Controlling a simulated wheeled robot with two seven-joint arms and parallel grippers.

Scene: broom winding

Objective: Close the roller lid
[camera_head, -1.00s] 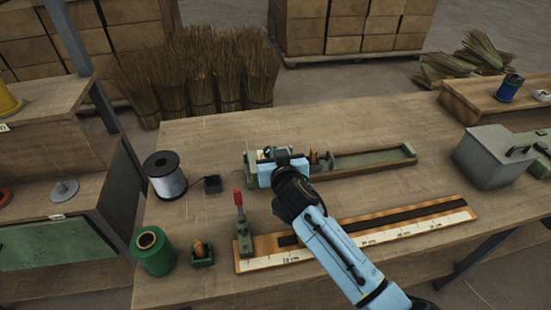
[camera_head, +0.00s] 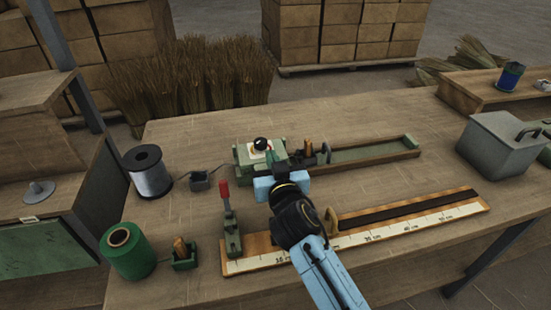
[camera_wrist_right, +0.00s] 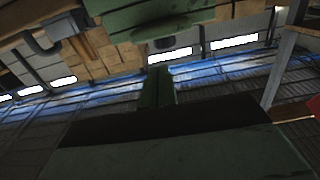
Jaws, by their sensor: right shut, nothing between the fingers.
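The green roller unit (camera_head: 243,155) stands at the left end of a long green bed (camera_head: 365,153) on the workbench. A black ball knob (camera_head: 261,143) shows on top, above a pale plate with an orange ring. I cannot tell which part is the lid or how far it is open. My right gripper (camera_head: 280,168) is shut and empty, just in front of the unit; whether it touches is unclear. Its tips are hard to make out. In the right wrist view, a green part (camera_wrist_right: 150,18) hangs close at the top. My left gripper is not in view.
A red-handled clamp (camera_head: 230,225) and a ruler board (camera_head: 375,235) lie in front. A grey wire spool (camera_head: 148,172) and green spool (camera_head: 127,250) stand left. A lidded grey box (camera_head: 495,145) stands right. Bare bench (camera_head: 400,180) lies between bed and ruler.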

